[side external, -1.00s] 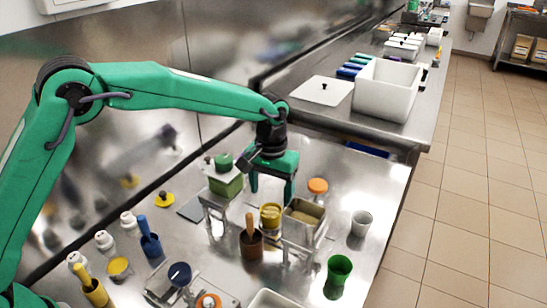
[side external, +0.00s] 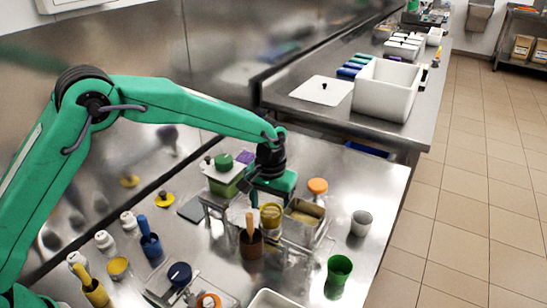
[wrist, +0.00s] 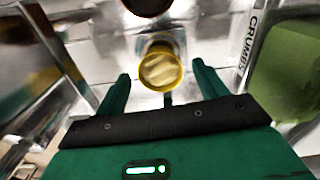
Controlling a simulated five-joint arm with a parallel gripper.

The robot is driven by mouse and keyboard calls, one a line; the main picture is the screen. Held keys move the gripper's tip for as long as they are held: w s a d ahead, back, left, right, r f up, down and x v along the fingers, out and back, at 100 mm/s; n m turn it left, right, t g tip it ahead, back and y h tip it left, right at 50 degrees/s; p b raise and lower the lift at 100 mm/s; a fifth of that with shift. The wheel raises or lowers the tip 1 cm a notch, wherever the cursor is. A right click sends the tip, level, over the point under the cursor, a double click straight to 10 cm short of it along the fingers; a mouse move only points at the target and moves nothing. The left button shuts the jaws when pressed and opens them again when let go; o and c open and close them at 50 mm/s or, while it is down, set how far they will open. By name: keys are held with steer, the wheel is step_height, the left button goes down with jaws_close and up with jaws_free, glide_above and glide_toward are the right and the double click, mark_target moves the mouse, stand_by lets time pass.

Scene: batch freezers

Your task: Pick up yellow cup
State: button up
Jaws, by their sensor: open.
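The yellow cup (side external: 271,214) stands upright on the steel table, between a green box and a metal bin. In the wrist view the yellow cup (wrist: 161,70) shows from above, with pale contents inside its yellow rim. My gripper (side external: 268,202) is low over the table, just behind the cup. In the wrist view my gripper (wrist: 161,82) is open, with one green finger to each side below the cup's rim. The cup lies ahead of and partly between the fingertips. I cannot tell whether either finger touches it.
A green box (side external: 226,182) stands close on the left and a metal bin (side external: 303,218) close on the right. A brown cup (side external: 251,245) with a wooden handle is just in front. A green cup (side external: 339,270) and a grey cup (side external: 361,222) stand farther right.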

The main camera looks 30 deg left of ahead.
steer(key=shift+f, duration=1.15)
steer(key=c, duration=1.1)
